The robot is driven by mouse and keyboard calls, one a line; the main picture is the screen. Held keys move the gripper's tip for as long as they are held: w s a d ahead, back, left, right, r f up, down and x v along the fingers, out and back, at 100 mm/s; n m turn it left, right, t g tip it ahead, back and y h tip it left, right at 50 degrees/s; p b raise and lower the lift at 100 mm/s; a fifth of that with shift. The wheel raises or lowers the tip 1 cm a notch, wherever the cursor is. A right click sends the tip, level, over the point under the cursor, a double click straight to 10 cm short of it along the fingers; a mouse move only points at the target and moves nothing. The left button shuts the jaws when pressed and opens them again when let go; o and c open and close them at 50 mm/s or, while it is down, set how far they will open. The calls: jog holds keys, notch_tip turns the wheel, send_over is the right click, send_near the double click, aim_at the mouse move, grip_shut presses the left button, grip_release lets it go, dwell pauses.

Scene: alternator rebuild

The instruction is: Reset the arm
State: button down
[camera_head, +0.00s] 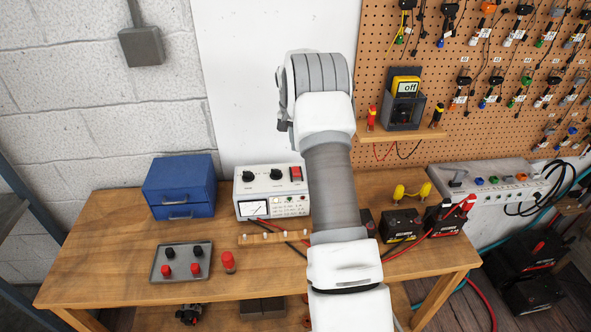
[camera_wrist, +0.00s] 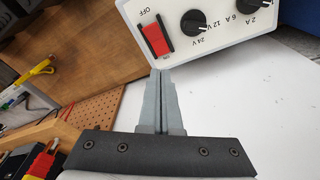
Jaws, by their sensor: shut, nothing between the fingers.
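My arm rises through the middle of the head view and bends at a grey and white joint in front of the white wall panel. My gripper (camera_wrist: 163,82) shows in the wrist view with its two grey fingers together and nothing between them. Its tips point toward the edge of the white charger unit (camera_wrist: 200,28), close to the red switch marked OFF; whether they touch cannot be told. In the head view the charger (camera_head: 272,191) stands at the back of the workbench (camera_head: 120,240), just left of my arm. The gripper is hidden behind my arm there.
A blue drawer box (camera_head: 180,185), a grey tray (camera_head: 181,262) with red and black knobs and a red cylinder (camera_head: 229,263) stand left on the bench. Batteries (camera_head: 400,226) with cables are right. A yellow meter (camera_head: 405,87) sits on a pegboard shelf. The bench's left front is clear.

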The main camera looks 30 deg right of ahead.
dwell(0.5)
jog(key=s+a+r+n+t+b, duration=0.1)
jog(key=s+a+r+n, duration=0.2)
jog(key=s+a+r, duration=0.45)
jog(key=s+a+r+n+t+b, duration=0.15)
jog(key=s+a+r, duration=0.35)
jog(key=a+r, duration=0.55)
jog(key=s+a+n+t+b, duration=0.1)
jog(key=s+a+n, duration=0.2)
jog(key=s, duration=0.8)
jog(key=s+a+f+n+t+y, duration=0.1)
jog(key=s+a+n, duration=0.2)
jog(key=s+a, duration=0.5)
jog(key=s, duration=0.4)
jog(key=shift+f+n+b, duration=0.25)
jog(key=shift+n+b, duration=0.1)
jog(key=shift+b, duration=0.05)
